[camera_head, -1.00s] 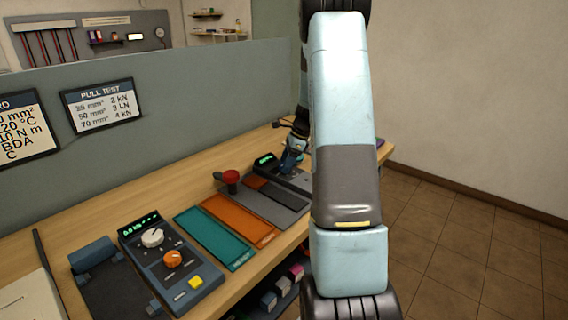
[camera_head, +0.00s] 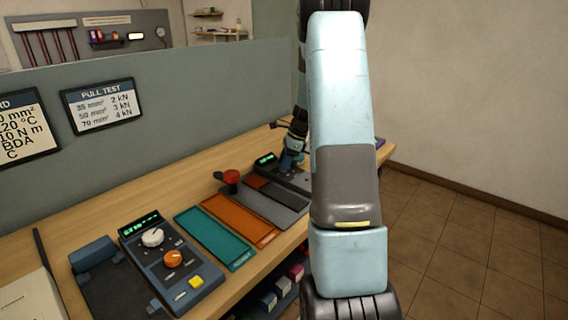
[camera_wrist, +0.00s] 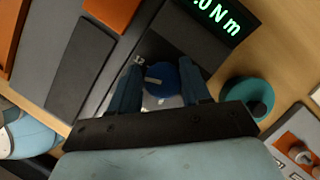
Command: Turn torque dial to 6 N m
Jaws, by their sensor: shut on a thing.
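The torque dial (camera_wrist: 160,76) is a round blue knob on a dark tester, seen between my fingers in the wrist view. My gripper (camera_wrist: 161,84) is shut on the dial, with a finger on each side. The green display (camera_wrist: 222,17) beside it reads ".0 N m"; its leading digit is cut off by the frame edge. A scale mark "12" shows left of the dial. In the head view my gripper (camera_head: 287,165) is over the tester at the bench's far end, and its display (camera_head: 265,158) is too small to read. My arm hides part of the tester.
A crimp unit (camera_head: 170,262) with white and orange knobs stands nearer on the bench. Teal (camera_head: 215,237) and orange (camera_head: 239,220) mats and a red knob (camera_head: 231,176) lie between. A teal round thing (camera_wrist: 247,92) stands right of the tester.

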